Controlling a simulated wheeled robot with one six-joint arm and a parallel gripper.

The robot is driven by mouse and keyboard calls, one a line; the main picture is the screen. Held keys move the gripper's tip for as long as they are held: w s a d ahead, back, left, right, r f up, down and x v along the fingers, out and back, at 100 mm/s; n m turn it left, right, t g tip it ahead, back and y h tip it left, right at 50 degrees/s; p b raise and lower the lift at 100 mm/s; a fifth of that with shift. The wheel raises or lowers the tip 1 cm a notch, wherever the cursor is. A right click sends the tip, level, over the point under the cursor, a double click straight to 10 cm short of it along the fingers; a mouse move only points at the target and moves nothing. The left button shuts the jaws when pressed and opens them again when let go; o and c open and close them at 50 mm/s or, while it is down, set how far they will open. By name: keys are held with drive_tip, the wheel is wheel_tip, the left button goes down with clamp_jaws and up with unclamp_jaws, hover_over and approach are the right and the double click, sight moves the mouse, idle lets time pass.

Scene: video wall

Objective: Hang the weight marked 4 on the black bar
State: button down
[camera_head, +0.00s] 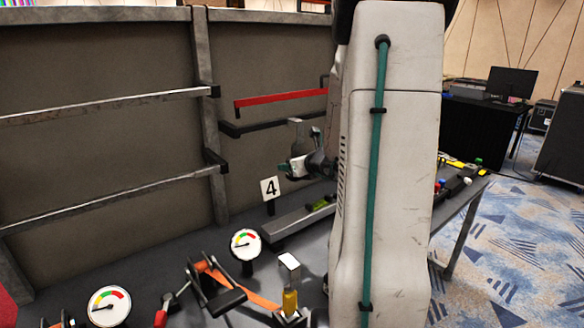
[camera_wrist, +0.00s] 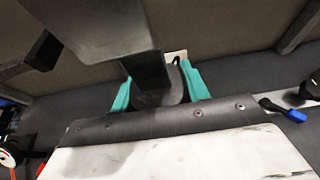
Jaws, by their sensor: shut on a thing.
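My gripper (camera_head: 306,148) is left of my arm's pale body in the head view. In the wrist view its teal fingers (camera_wrist: 158,92) are shut on a dark grey weight (camera_wrist: 105,28), whose thick upright part rises close to the camera. A grey upper part of it (camera_head: 296,128) shows in the head view. I cannot read a mark on its faces. A white plate marked 4 (camera_head: 270,188) shows below and left of the gripper; a white plate edge with a black curve (camera_wrist: 176,57) shows behind the fingers. The black bar (camera_head: 270,124) is on the wall behind, its right part hidden.
A red bar (camera_head: 280,98) runs above the black bar. Pale rails (camera_head: 110,103) cross the panel at left. Dial gauges (camera_head: 245,244), an orange clamp (camera_head: 215,280) and a yellow-handled tool (camera_head: 290,298) crowd the front bench. A grey tray (camera_head: 290,222) lies below the gripper.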

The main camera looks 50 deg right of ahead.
drive_tip(key=w+d+f, duration=0.2)
drive_tip(key=w+d, duration=0.1)
drive_tip(key=w, duration=1)
idle(1.2)
drive_tip(key=shift+w+d+f, duration=0.1)
drive_tip(key=shift+f, duration=0.05)
drive_tip(key=c, duration=0.6)
unclamp_jaws()
drive_tip(key=shift+c, duration=0.2)
drive_tip(key=shift+f, duration=0.15)
